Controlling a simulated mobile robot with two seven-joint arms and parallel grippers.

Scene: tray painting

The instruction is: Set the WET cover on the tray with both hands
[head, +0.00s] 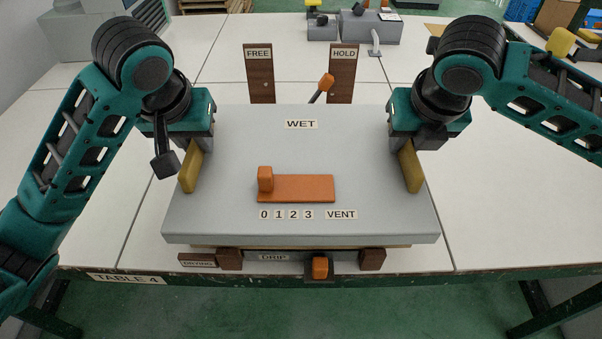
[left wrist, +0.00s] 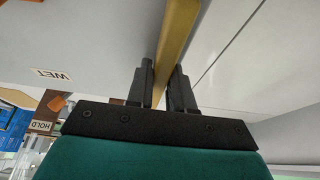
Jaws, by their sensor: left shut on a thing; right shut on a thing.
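The grey WET cover (head: 230,150) lies level in the middle of the head view, with an orange slider (head: 300,188) above a 0 1 2 3 VENT scale. It has a yellow handle on its left side (head: 190,172) and one on its right side (head: 411,172). My left gripper (head: 196,148) is shut on the left handle; the left wrist view shows both fingers around this yellow bar (left wrist: 172,50). My right gripper (head: 405,148) is shut on the right handle. The tray is mostly hidden beneath the cover; a thin tan edge (head: 400,247) shows under its front. I cannot tell whether the cover touches it.
Brown FREE (head: 259,85) and HOLD (head: 342,85) posts stand behind the cover, with an orange-tipped lever (head: 325,84) between them. At the front are brown blocks (head: 373,259), a DRIP label (head: 273,257) and an orange knob (head: 320,268). The white table (head: 520,220) is clear at both sides.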

